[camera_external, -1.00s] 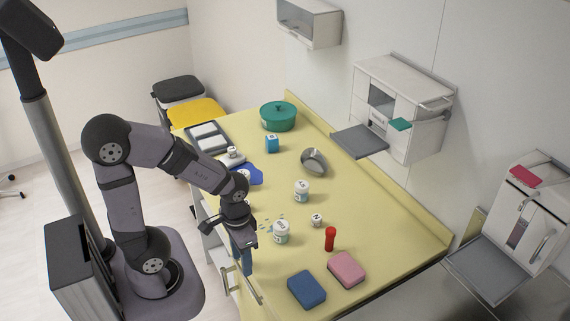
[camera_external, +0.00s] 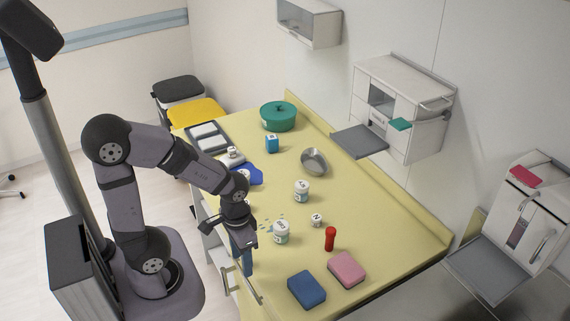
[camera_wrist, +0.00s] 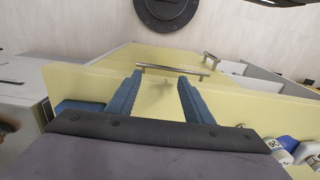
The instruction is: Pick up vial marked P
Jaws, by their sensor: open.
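Two small white vials show in the external view. One vial (camera_external: 317,220) has a dark mark like an N on top and stands on the yellow table. The other vial (camera_external: 232,152) stands near the grey tray and the blue pad; its mark is too small to read. I cannot make out a P on either. My gripper (camera_external: 243,256) hangs at the table's near-left edge, left of the white jar and apart from both vials. In the wrist view my gripper (camera_wrist: 157,92) has its two blue fingers spread, with nothing between them.

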